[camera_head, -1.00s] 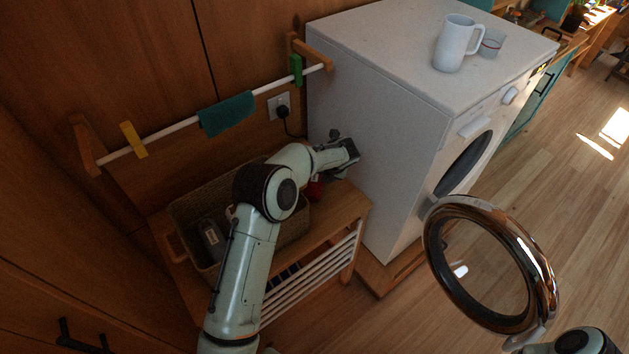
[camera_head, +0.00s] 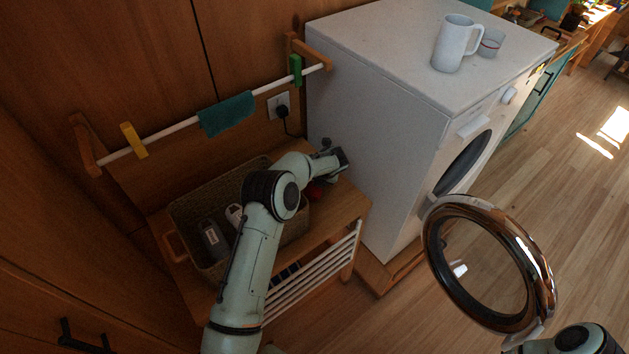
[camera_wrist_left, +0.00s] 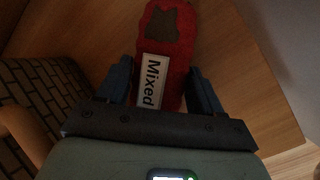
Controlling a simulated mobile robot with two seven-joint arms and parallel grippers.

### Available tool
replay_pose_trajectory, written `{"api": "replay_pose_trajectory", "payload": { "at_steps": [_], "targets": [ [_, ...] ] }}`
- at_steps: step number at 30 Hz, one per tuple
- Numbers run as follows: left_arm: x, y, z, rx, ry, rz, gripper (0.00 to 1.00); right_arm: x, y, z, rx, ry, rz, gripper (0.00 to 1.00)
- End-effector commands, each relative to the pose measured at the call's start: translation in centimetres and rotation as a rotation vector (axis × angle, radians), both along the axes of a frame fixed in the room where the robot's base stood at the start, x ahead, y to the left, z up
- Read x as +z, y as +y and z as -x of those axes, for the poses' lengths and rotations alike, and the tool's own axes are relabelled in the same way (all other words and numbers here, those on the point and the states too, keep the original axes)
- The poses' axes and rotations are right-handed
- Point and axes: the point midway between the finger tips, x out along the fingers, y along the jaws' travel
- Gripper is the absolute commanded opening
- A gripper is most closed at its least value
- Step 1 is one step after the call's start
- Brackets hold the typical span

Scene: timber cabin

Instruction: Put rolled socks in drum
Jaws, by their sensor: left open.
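A red soft-looking item (camera_wrist_left: 166,55) with a dark patch and a white "Mixed" label lies on the wooden bench; I cannot tell for sure that it is the rolled socks. It shows as a small red patch in the head view (camera_head: 316,191), partly hidden by my left arm. My left gripper (camera_head: 342,160) is over the bench end beside the washer. In the left wrist view its open fingers (camera_wrist_left: 160,85) stand on either side of the red item. The washer's dark drum opening (camera_head: 463,163) faces right, its round door (camera_head: 536,262) swung open. My right gripper is out of view.
A woven basket (camera_head: 187,208) with a grey labelled container (camera_head: 213,240) stands on the bench (camera_head: 345,212). The white washer (camera_head: 385,130) carries a jug (camera_head: 455,45) and a cup (camera_head: 491,43). A rail with a teal cloth (camera_head: 227,115) runs behind.

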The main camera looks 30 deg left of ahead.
Motion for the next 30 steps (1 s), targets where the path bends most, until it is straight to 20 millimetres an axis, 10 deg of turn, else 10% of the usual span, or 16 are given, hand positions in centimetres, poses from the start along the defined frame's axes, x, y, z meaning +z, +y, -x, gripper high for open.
{"api": "replay_pose_trajectory", "payload": {
  "at_steps": [11, 15, 30],
  "targets": [
    [-0.17, -0.03, -0.06, 0.0, -0.001, 0.0, 0.66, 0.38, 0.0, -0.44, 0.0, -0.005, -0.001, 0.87],
    [-0.24, -0.03, -0.03, -0.001, -0.001, 0.001, 0.3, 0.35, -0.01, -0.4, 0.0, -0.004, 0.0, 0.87],
    [0.5, -0.3, 0.13, -0.001, 0.0, -0.001, 0.29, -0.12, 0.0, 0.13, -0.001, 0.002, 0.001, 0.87]
  ]
}}
